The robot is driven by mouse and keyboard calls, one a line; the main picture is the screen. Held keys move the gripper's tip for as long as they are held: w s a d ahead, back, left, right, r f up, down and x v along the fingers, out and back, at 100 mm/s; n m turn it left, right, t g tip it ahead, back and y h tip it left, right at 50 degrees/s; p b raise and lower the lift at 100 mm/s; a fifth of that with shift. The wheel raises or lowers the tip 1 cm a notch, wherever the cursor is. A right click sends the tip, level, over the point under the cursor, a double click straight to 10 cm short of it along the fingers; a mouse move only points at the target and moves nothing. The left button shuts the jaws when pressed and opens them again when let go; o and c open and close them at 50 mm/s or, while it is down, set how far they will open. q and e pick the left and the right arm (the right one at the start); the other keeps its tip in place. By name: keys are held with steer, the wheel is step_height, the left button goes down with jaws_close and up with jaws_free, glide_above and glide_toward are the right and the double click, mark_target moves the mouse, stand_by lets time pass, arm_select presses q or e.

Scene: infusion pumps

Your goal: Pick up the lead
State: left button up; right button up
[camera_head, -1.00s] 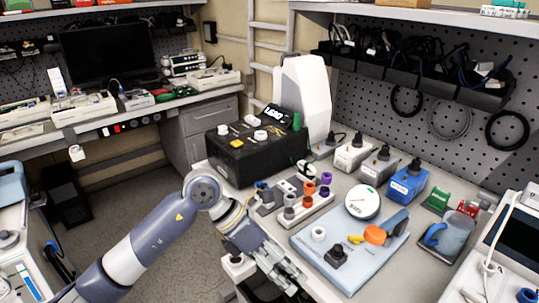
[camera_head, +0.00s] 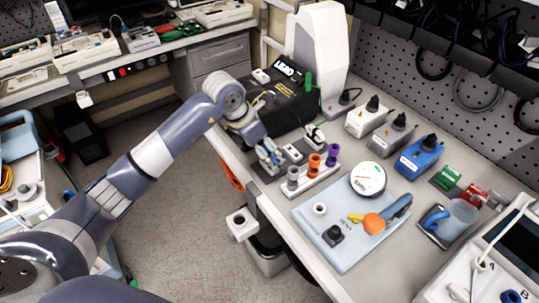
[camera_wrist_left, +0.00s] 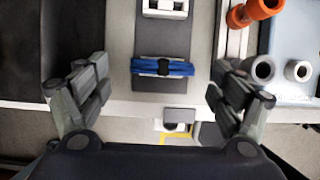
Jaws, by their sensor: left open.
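A blue bundled lead with a black band (camera_wrist_left: 165,68) lies on a dark grey pad (camera_wrist_left: 160,86) near the bench's front edge in the left wrist view. My left gripper (camera_wrist_left: 158,90) is open, one finger to each side of the bundle and apart from it. In the head view my left gripper (camera_head: 268,157) is over the pad, beside the black box marked LEAD (camera_head: 265,105), and largely hides the bundle. My right gripper is not in view.
To the right stand a rack with orange and purple pieces (camera_head: 312,178) and a light blue tray (camera_head: 325,252) with a white round dial (camera_head: 368,178). Several boxes with black knobs, one blue (camera_head: 418,158), stand behind. A white bracket (camera_head: 240,225) sticks out from the bench front.

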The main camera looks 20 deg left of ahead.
arm_select(q)
steer(key=shift+p+x, duration=0.6)
steer(key=shift+x, duration=1.5)
steer(key=shift+s+d+r, duration=0.1)
steer(key=shift+d+r, duration=0.05)
steer(key=c, duration=1.2)
steer(key=shift+o, duration=0.2)
